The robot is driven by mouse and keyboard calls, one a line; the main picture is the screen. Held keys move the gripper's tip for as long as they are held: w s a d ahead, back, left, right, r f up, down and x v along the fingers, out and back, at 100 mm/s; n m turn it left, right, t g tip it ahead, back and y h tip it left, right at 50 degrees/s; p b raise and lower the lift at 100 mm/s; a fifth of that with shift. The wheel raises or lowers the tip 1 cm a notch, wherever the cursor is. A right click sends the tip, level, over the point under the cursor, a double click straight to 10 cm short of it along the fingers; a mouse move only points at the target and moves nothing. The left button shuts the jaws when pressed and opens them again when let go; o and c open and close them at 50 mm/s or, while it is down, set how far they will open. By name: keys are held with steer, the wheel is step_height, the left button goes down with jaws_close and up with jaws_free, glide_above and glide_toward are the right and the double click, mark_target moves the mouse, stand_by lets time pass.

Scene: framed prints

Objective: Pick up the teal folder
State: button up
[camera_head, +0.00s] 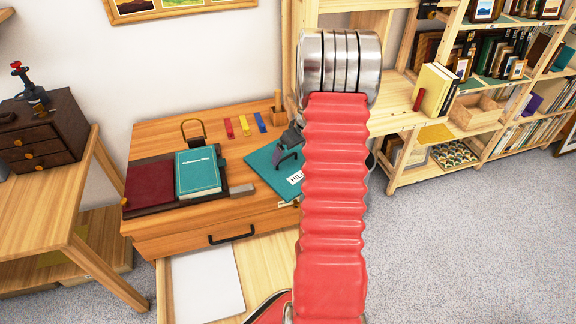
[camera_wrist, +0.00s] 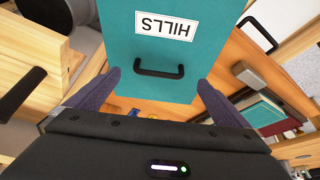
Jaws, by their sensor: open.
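The teal folder (camera_head: 262,163) lies flat on the right part of the wooden desk top, partly hidden by my arm. In the wrist view the folder (camera_wrist: 205,55) fills the upper middle. It has a white label (camera_wrist: 165,25) reading "HILLS", upside down there, and a black handle (camera_wrist: 159,73) near its lower edge. My gripper (camera_head: 289,152) is over the folder's right part in the head view. In the wrist view my gripper (camera_wrist: 158,79) is open, with one dark finger on each side of the handle. No contact with the handle is visible.
A teal book (camera_head: 198,172) and a dark red book (camera_head: 149,185) lie on a dark tray left of the folder. Red, yellow and blue strips (camera_head: 245,125) lie behind. A wooden pen holder (camera_head: 278,108) stands at the back. Shelves (camera_head: 400,125) stand to the right.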

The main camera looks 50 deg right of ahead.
mark_target(289, 165)
steer(key=shift+x, duration=2.6)
steer(key=shift+d, duration=0.1)
steer(key=shift+c, duration=0.6)
steer(key=c, duration=2)
steer(key=shift+o, duration=0.2)
step_height(289, 165, up, 10)
